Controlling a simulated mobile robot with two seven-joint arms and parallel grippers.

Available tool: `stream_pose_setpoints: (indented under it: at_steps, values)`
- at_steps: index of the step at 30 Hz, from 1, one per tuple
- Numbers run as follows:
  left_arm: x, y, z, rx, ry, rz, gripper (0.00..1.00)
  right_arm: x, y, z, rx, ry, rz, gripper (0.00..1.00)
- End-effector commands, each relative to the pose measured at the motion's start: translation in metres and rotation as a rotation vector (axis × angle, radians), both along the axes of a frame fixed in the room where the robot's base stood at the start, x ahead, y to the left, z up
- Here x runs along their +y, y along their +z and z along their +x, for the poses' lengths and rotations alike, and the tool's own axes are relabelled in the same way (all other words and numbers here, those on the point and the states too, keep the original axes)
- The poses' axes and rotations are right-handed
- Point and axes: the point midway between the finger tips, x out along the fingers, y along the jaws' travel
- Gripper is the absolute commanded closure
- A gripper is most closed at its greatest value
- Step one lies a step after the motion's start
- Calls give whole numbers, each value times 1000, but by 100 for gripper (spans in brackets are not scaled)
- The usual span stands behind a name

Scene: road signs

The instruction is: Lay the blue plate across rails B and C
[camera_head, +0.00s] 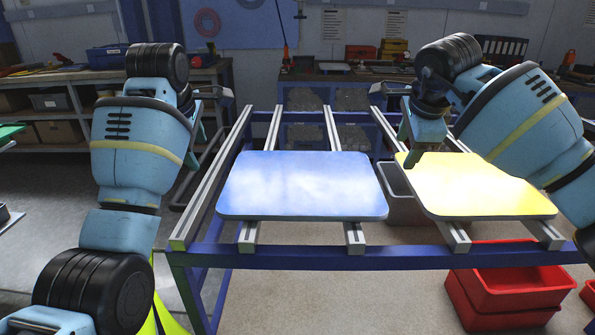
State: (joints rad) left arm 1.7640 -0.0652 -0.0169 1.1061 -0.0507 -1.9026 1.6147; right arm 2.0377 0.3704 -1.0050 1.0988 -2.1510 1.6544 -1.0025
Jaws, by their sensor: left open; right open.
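The blue plate (302,186) lies flat across two grey rails, the second rail from the left (249,236) and the third (355,238). Their ends stick out in front of it and behind it. I see no letters on the rails. My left gripper (196,146) is open and empty, left of the blue plate and apart from it, near the leftmost rail (207,185). It is partly hidden by my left arm. My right gripper (424,155) is open, at the back left corner of a yellow plate (475,187); I cannot tell whether it touches it.
The yellow plate lies across the two right-hand rails, with a narrow gap to the blue plate. The rails rest on a blue frame (400,257). Red bins (510,275) stand below at right, and a grey bin (402,206) stands under the frame. Workbenches line the back.

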Motion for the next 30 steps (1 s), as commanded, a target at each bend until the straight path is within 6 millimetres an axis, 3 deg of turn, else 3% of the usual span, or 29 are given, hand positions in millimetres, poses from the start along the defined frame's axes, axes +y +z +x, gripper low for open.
stream_pose_setpoints:
  at_steps: [3,16,30]
  values:
    - [-13,8,-2,3,-8,-12,45,0,0,0,0,0,0,45]
    - [-13,4,0,2,-8,-12,45,0,-6,2,2,0,0,45]
    - [-13,-61,33,4,-8,-12,45,1,-70,35,4,0,1,45]
